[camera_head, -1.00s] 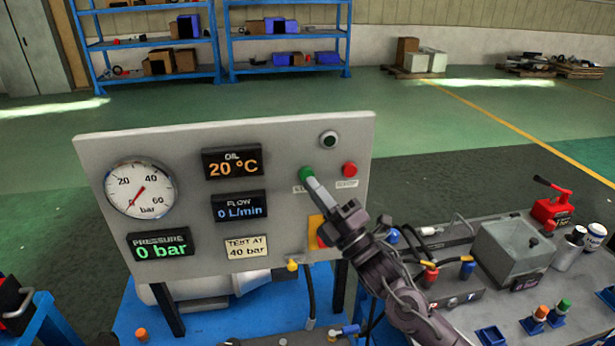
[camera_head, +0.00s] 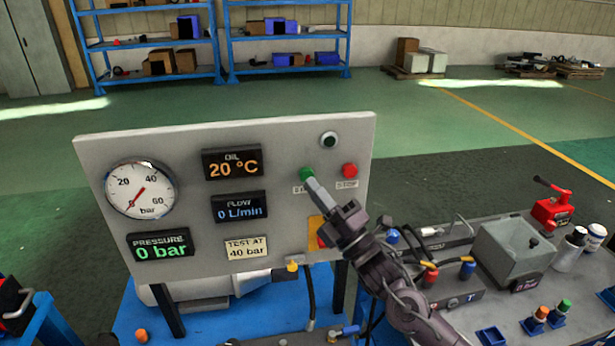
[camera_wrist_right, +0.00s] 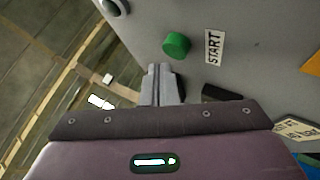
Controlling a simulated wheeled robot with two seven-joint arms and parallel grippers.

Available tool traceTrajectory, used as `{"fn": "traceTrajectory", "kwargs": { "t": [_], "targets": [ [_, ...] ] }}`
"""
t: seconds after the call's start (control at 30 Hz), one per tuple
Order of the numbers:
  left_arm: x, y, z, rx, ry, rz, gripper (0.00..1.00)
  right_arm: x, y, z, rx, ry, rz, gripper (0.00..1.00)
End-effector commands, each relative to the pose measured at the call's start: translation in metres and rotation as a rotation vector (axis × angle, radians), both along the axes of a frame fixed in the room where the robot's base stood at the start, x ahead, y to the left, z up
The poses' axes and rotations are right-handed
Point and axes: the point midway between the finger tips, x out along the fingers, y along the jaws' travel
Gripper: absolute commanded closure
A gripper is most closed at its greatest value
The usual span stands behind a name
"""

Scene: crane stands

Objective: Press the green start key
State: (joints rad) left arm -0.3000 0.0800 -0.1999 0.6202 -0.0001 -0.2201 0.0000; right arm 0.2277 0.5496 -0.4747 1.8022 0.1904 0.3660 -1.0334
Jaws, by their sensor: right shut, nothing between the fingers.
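The green start key (camera_head: 306,173) is a round button on the grey panel (camera_head: 285,150), left of the red stop button (camera_head: 349,171). In the right wrist view the green key (camera_wrist_right: 176,44) stands out from the panel beside its START label (camera_wrist_right: 214,47). My right gripper (camera_head: 311,183) is shut and empty, its tips just below the key in the head view. In the right wrist view the fingertips (camera_wrist_right: 160,70) appear close to the key with a small gap showing. The arm partly covers the START label in the head view. My left gripper is not in view.
A bench (camera_head: 450,325) with a grey box (camera_head: 511,249) stands to the right.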

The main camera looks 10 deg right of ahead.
Motion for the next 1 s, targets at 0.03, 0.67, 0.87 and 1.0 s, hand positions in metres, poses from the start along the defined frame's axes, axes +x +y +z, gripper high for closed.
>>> {"fn": "traceTrajectory", "kwargs": {
  "t": [0.03,0.67,0.87,1.0],
  "targets": [
    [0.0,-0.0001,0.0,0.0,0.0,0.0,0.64,0.0,0.0,0.0,0.0,0.0,0.0,1.0],
    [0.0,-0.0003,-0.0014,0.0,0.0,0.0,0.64,0.0011,0.0,-0.0004,0.0,0.0,0.0,1.0],
    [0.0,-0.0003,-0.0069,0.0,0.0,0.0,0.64,0.0074,0.0,-0.0005,0.0,-0.002,0.0,1.0],
    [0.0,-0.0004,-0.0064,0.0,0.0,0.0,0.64,0.0084,0.0001,0.0005,0.001,-0.001,0.0,1.0]
  ]
}}
